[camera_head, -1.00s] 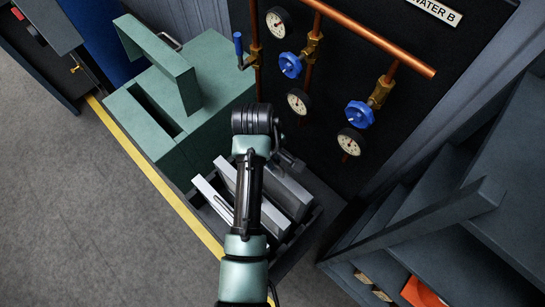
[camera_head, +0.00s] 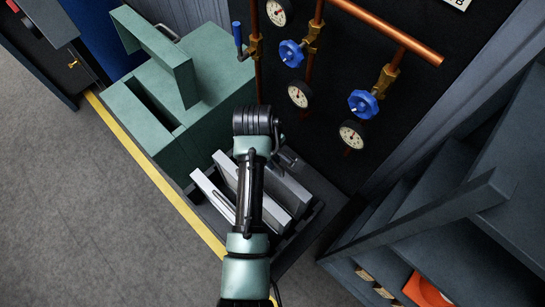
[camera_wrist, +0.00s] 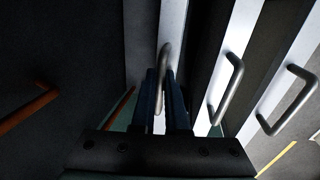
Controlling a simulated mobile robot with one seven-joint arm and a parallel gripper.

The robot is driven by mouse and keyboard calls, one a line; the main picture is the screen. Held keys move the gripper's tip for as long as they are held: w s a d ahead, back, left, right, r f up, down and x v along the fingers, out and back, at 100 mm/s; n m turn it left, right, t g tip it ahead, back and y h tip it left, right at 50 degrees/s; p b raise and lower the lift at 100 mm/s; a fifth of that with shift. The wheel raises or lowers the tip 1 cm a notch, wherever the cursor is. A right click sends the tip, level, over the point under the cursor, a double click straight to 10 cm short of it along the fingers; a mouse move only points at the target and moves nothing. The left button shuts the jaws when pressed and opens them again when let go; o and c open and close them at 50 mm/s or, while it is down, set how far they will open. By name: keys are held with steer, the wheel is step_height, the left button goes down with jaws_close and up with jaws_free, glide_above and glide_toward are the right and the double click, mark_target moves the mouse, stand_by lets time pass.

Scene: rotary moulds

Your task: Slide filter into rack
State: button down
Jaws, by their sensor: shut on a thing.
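Three flat, light-edged grey filters stand side by side in a dark rack (camera_head: 318,217) in the head view. The left filter (camera_head: 212,202) and the right filter (camera_head: 288,192) show partly; my arm covers much of the middle one. In the wrist view each filter has a metal loop handle. My gripper (camera_wrist: 165,80) is shut on the handle of the leftmost filter (camera_wrist: 172,30) there, which seems to be the right one in the head view. Its lower part is hidden, so I cannot tell how deep it sits. The middle handle (camera_wrist: 228,88) and right handle (camera_wrist: 290,102) are free.
A green housing (camera_head: 205,115) with an open slot and raised lid stands at the left of the rack. Copper pipes (camera_head: 385,30) with gauges and blue valves run close behind. Dark shelves (camera_head: 430,215) stand at right. Floor beyond the yellow line is clear.

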steer(key=c, duration=0.8)
jaws_free()
steer(key=shift+c, duration=0.2)
step_height(320, 180, up, 13)
steer(key=s+a, duration=0.1)
steer(key=shift+s+a+p, duration=0.3)
steer(key=shift+s+a, duration=0.1)
steer(key=shift+f, duration=0.15)
